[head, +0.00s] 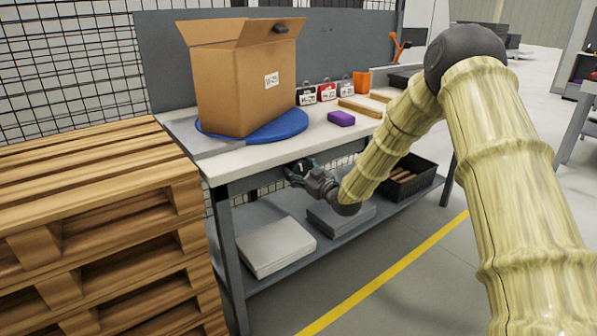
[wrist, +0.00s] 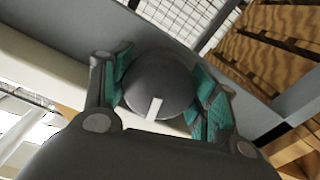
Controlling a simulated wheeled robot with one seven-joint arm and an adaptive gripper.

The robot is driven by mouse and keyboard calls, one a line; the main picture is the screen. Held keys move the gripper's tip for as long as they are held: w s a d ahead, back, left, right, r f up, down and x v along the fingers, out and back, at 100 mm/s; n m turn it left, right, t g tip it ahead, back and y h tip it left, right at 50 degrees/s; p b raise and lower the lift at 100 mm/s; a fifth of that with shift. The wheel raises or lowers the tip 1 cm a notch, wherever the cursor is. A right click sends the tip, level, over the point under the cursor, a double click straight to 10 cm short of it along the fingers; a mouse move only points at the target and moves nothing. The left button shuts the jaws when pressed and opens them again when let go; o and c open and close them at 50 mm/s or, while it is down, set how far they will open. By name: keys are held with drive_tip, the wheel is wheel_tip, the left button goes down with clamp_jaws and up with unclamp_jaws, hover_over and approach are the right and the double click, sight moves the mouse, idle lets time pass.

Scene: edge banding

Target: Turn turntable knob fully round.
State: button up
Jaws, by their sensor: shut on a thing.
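The turntable knob (wrist: 158,82) is a dark grey round knob with a white pointer mark. In the wrist view the mark points toward the bottom of the picture, slightly left. My gripper (head: 300,170) is at the front edge of the workbench. In the wrist view its two teal-padded fingers (wrist: 160,95) are on either side of the knob and shut on it. The blue round turntable (head: 285,127) lies on the bench top. An open cardboard box (head: 235,90) with a white label stands on it. In the head view the knob is mostly hidden by my gripper.
A purple block (head: 341,118), several small boxes and an orange container (head: 361,82) stand on the bench. Stacked wooden pallets (head: 100,230) are close on the left. The lower shelf holds flat packs (head: 276,247) and a black crate (head: 410,183). The floor in front is clear.

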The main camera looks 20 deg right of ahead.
drive_tip(key=o, duration=1)
drive_tip(key=shift+f, duration=0.1)
drive_tip(key=shift+o, duration=0.2)
drive_tip(key=v, duration=1.2)
